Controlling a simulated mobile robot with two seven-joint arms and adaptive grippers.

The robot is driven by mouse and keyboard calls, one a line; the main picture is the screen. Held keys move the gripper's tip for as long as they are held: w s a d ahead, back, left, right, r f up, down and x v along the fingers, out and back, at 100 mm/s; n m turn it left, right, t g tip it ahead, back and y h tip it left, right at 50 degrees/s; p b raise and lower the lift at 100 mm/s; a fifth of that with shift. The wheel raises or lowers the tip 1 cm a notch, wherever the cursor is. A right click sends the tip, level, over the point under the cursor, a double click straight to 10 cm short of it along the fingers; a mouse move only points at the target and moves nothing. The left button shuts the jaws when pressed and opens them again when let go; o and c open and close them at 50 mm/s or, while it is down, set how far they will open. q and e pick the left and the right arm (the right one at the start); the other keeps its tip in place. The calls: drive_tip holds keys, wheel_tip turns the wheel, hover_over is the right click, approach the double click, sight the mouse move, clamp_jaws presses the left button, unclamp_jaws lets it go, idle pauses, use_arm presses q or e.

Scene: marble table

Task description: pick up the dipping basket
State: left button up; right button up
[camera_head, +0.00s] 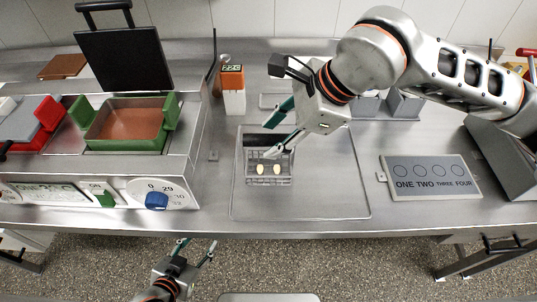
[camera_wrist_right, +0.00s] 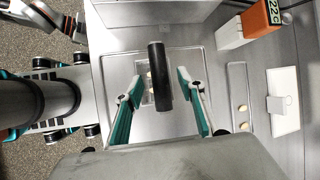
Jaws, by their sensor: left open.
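The dipping basket (camera_head: 270,180) is a wire basket in the tray area at the middle of the counter, with two pale yellow pieces in it. In the right wrist view its black handle (camera_wrist_right: 160,78) stands between the fingers of my right gripper (camera_wrist_right: 161,85). Both fingers look apart from the handle. In the head view my right gripper (camera_head: 269,140) is open over the basket and hides part of it. My left gripper (camera_head: 197,246) is open and empty, in front of the counter's front edge, away from the basket.
A fryer (camera_head: 125,149) with green handles and a raised black lid stands left of the basket. An orange timer (camera_head: 232,77) on a white block is behind it. A numbered grey plate (camera_head: 430,178) lies to the right. The tray (camera_head: 330,190) right of the basket is bare.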

drive_tip(key=shift+x, duration=1.35)
clamp_jaws()
use_arm(q)
drive_tip(key=shift+w+r, duration=0.25)
drive_tip(key=shift+r, duration=0.1)
use_arm(e)
drive_tip(key=shift+r, duration=0.1)
